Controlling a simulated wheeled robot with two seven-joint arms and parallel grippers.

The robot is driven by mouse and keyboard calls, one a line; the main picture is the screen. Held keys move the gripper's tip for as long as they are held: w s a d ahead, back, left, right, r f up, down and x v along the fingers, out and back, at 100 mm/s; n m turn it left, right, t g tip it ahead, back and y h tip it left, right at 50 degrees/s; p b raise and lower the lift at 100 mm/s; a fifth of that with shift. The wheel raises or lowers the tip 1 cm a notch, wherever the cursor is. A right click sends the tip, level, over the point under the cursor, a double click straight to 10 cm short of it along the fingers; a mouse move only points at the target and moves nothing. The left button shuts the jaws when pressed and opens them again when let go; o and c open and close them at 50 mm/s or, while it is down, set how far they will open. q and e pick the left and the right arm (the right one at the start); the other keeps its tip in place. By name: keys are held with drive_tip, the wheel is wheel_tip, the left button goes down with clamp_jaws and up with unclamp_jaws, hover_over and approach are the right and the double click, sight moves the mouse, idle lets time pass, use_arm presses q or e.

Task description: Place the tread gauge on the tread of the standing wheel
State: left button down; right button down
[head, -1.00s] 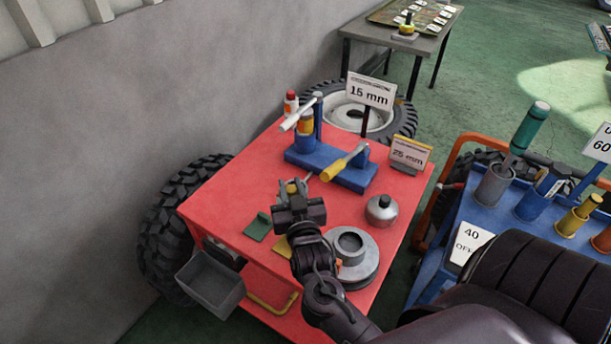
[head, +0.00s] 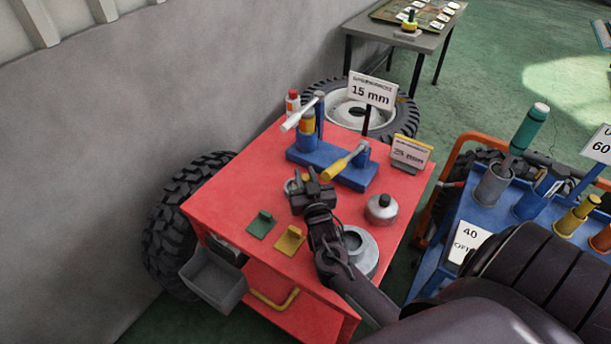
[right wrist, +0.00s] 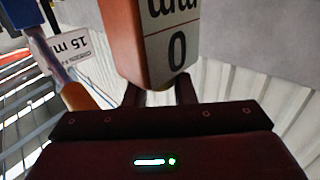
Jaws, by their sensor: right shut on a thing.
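My right gripper (head: 312,188) is above the red cart top (head: 225,190), between the blue stand and the grey round base. In the right wrist view its two fingers (right wrist: 158,94) are shut on an orange block with a white face marked "0" and "mm", which looks like the tread gauge (right wrist: 170,50). In the head view the gripper largely hides what it holds. A black knobby wheel (head: 170,220) stands upright at the cart's left side, partly behind the cart. Another wheel (head: 355,108) with a pale rim is behind the cart. My left gripper is not in view.
On the cart are a blue stand (head: 355,177) with tools, a silver can (head: 381,209), a grey round base (head: 362,255), and green (head: 261,224) and yellow (head: 290,240) pieces. "15 mm" (head: 372,91) and "25 mm" (head: 410,154) signs stand at the back. A grey bin (head: 212,280) hangs in front.

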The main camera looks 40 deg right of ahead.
drive_tip(key=shift+f, duration=0.1)
drive_tip(key=c, duration=1.2)
unclamp_jaws()
